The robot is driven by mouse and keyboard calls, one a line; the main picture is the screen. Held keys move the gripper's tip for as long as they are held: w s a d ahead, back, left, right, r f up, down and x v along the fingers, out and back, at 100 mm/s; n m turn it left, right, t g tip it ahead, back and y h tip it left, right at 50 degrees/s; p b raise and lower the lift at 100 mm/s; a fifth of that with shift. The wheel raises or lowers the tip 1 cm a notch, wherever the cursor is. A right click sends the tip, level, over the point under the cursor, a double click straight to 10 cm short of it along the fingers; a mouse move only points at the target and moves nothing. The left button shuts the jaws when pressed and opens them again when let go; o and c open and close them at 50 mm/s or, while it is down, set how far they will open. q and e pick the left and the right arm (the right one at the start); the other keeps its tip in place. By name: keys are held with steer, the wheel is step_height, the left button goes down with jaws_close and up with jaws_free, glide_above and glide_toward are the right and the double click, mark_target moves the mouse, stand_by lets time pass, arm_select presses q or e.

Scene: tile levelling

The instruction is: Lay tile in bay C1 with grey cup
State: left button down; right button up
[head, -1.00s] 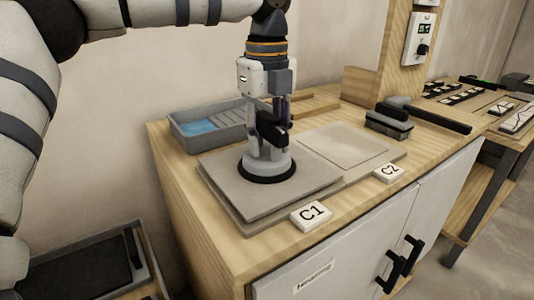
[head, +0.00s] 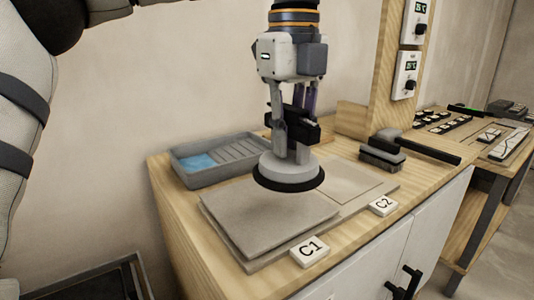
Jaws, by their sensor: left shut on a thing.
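A grey tile (head: 262,217) lies in bay C1, on the slab behind the white C1 label (head: 309,250). A strip of the slab shows along the tile's front and left edges. My left gripper (head: 292,148) is shut on the grey cup (head: 288,168), a round suction cup with a black rim. The cup is upright, above the back right part of the tile, with a gap below it and no tile on it. The cup hides part of the tile's far edge. My right gripper is not in view.
Bay C2 (head: 352,184) is a pale recessed bed behind the C2 label (head: 382,206). A grey tray with blue water (head: 203,163) stands at the back left.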

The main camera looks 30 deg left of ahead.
arm_select(q)
steer(key=s+d+r+p, duration=0.1)
steer(key=s+d+r, duration=0.2)
steer(key=r, duration=0.6)
steer(key=shift+d+r+p, duration=0.35)
steer(key=shift+d, duration=0.85)
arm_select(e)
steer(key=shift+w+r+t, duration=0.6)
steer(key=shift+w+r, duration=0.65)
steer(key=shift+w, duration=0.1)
